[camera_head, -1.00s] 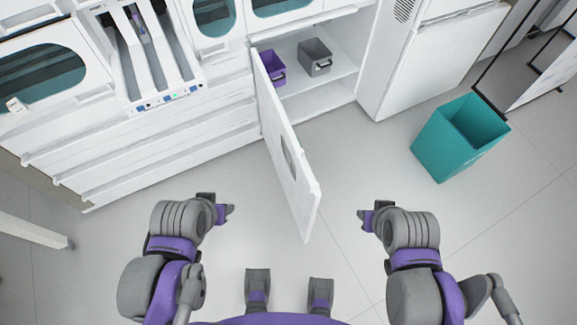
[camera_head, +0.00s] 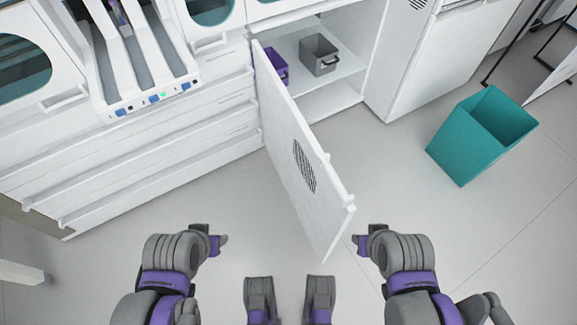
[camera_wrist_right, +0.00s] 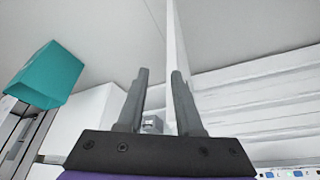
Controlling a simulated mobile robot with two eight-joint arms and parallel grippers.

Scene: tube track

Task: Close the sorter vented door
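The vented door (camera_head: 290,140) is a white panel with a round dark grille. It stands open, swung out from a white cabinet (camera_head: 337,97), with its free edge towards me between my two arms. My left gripper (camera_head: 219,242) is left of the door and apart from it; its finger gap is not clear. My right gripper (camera_head: 362,243) is just right of the door's free edge. In the right wrist view its fingers (camera_wrist_right: 157,95) are open and nothing is held. The door shows edge-on beyond and between them (camera_wrist_right: 171,60); contact is not visible.
Inside the cabinet a purple bin (camera_head: 277,66) and a grey bin (camera_head: 319,55) sit on a shelf. A teal bin (camera_head: 455,145) stands on the floor at right. White drawers (camera_head: 150,150) line the left. A pale leg (camera_head: 22,273) is at lower left.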

